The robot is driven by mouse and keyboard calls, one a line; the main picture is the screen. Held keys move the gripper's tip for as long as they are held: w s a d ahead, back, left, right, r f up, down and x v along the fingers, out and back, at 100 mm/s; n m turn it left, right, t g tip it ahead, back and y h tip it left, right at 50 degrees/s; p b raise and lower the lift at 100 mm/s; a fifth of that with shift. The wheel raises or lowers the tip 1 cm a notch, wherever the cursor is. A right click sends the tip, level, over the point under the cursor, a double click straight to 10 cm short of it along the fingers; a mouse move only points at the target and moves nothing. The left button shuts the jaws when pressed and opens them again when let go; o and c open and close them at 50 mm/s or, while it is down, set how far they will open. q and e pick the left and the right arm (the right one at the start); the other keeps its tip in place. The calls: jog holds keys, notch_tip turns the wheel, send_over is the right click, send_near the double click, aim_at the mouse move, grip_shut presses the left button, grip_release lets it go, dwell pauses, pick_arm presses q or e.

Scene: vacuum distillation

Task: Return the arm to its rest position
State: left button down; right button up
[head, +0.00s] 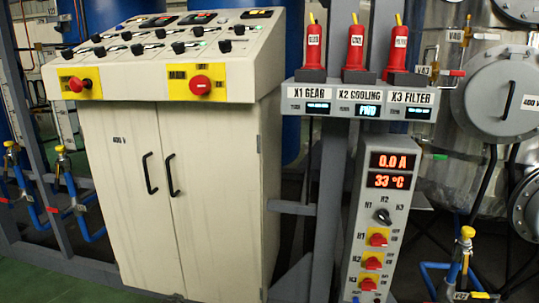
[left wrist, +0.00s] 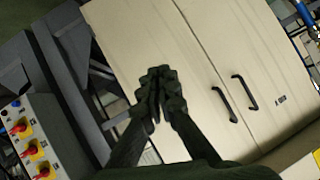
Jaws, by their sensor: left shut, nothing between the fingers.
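My left gripper (left wrist: 158,78) shows in the left wrist view with its dark fingers together and nothing between them. I cannot tell the gap to the cabinet. In the head view the same cabinet (head: 190,190) stands left of centre, with both doors shut. Neither arm nor gripper shows clearly in the head view. My right gripper is in neither view.
The cabinet's sloped panel carries knobs and two red buttons (head: 200,85). Right of it, a post holds red plugs (head: 355,47) above a grey control box (head: 378,215) reading 0.0 A and 33 °C. A steel tank (head: 465,130) and blue pipes (head: 88,235) stand at the sides. Green floor (head: 50,285) shows lower left.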

pick_arm(q)
jog(key=s+a+f+g, duration=0.1)
jog(key=s+f+g, duration=0.2)
jog(key=s+f, duration=0.3)
jog(key=s+a+f+n+g, duration=0.1)
jog(key=s+f+g, duration=0.2)
jog(key=s, duration=0.9)
jog(key=s+a+f+g, duration=0.2)
jog(key=s+f+g, duration=0.1)
jog(key=s+f, duration=0.6)
jog(key=shift+s+f+n, duration=0.15)
jog(key=shift+s+n, duration=0.15)
jog(key=shift+s, duration=0.1)
jog(key=c, duration=2.2)
grip_release()
jog(key=shift+a, duration=0.1)
